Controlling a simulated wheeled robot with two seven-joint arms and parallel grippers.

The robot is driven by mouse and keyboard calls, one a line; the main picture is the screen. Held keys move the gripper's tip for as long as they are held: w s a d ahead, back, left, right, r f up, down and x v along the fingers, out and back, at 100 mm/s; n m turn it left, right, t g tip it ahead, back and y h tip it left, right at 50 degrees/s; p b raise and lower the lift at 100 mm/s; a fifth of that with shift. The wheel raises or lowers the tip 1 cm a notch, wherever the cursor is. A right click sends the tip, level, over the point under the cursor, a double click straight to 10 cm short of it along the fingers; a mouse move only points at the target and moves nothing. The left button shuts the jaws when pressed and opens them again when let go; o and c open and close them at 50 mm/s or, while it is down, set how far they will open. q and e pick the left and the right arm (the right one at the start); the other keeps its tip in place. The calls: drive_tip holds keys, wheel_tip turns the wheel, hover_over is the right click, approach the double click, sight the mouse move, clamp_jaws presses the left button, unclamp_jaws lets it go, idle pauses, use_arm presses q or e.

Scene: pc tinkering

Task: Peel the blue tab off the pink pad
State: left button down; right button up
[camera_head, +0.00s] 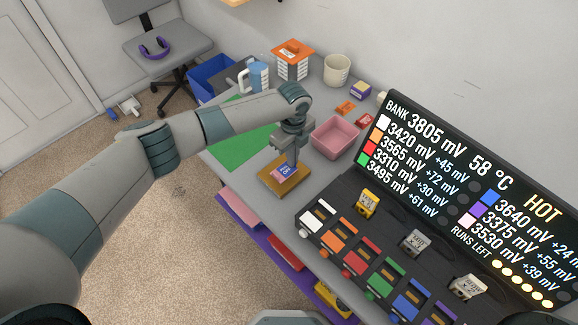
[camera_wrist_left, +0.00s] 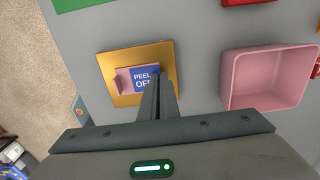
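The pink pad (camera_wrist_left: 124,80) lies on a gold-brown square plate (camera_wrist_left: 113,61) on the grey bench. The blue tab (camera_wrist_left: 143,75), printed "PEEL OFF", lies over the right part of the pad; in the head view the tab (camera_head: 283,172) shows under my left gripper (camera_head: 293,164). The left gripper points down, its fingers (camera_wrist_left: 158,80) close together over the tab's right end and hiding part of the lettering. I cannot tell whether the tab's edge is pinched between them. My right gripper is in neither view.
A pink open bin (camera_head: 335,138) stands just right of the plate. A green mat (camera_head: 243,135) lies to the left. A black rack with coloured slots and a readout screen (camera_head: 470,190) fills the right. A mug (camera_head: 337,69) and blue-and-white jug (camera_head: 258,75) stand behind.

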use_arm(q)
drive_tip(key=shift+w+d+r+p, duration=0.2)
drive_tip(key=shift+r+p, duration=0.3)
drive_tip(key=shift+r, duration=0.4)
drive_tip(key=shift+w+d+r+p, duration=0.15)
drive_tip(key=shift+r+p, duration=0.35)
drive_tip(key=shift+r, duration=0.35)
idle(1.2)
drive_tip(key=shift+r, duration=0.1)
drive_tip(key=shift+r+p, duration=2.1)
drive_tip(key=shift+r, duration=0.3)
